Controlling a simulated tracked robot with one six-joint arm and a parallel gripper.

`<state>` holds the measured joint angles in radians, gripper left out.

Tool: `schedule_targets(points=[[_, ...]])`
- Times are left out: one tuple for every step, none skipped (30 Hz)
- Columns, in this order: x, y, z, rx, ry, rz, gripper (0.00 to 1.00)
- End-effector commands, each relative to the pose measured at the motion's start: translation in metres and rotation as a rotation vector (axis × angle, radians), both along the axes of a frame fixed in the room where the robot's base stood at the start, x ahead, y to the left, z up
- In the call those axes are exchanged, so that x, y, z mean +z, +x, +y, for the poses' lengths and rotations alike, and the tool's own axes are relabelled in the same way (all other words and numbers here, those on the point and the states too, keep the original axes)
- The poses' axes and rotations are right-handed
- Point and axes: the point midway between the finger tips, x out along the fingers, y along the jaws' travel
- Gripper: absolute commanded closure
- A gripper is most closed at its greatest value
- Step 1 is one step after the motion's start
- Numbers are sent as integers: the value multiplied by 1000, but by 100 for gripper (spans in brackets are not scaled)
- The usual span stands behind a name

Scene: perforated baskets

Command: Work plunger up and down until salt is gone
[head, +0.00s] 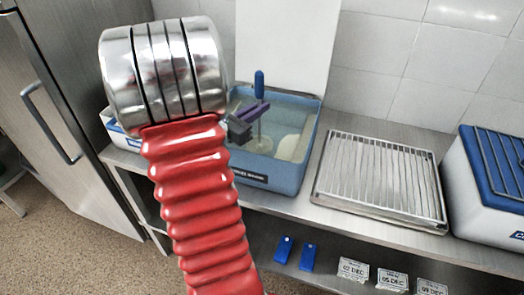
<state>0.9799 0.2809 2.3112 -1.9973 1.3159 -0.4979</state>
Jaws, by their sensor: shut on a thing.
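The plunger (259,84) stands roughly upright in the blue tub (285,183), with its blue handle at the top and a thin rod going down. My gripper (260,108), with purple fingers, is shut on the plunger just below the blue handle, above the liquid. The rod's lower end meets a pale round shape (258,147) in the tub, and I cannot tell its details. A whitish form (289,147) shows in the cloudy liquid on the right. I cannot make out any salt. My arm hides the tub's left part.
A wire rack on a metal tray (380,177) lies right of the tub. A white box with a blue top (489,170) stands at far right. Blue clips (284,249) and date labels (352,270) are on the lower shelf. A steel fridge (65,110) stands left.

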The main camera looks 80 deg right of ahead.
Motion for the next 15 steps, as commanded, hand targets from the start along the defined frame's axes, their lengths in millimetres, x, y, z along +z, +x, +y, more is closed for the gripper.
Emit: schedule_targets(points=[[1,0,0,0,-2,0,100],[2,1,0,1,-3,1,100],[2,1,0,1,-4,0,100],[2,1,0,1,-4,0,100],[2,1,0,1,-4,0,100],[3,1,0,1,-5,1,100],[3,1,0,1,-5,1,100],[3,1,-1,1,-6,0,100],[4,1,-1,1,-7,0,100],[5,1,-1,1,-7,0,100],[6,1,-1,1,-8,0,100],[8,1,-1,1,-8,0,100],[10,1,-1,1,-8,0,100],[12,1,-1,1,-9,-1,100],[14,1,-1,1,-9,-1,100]])
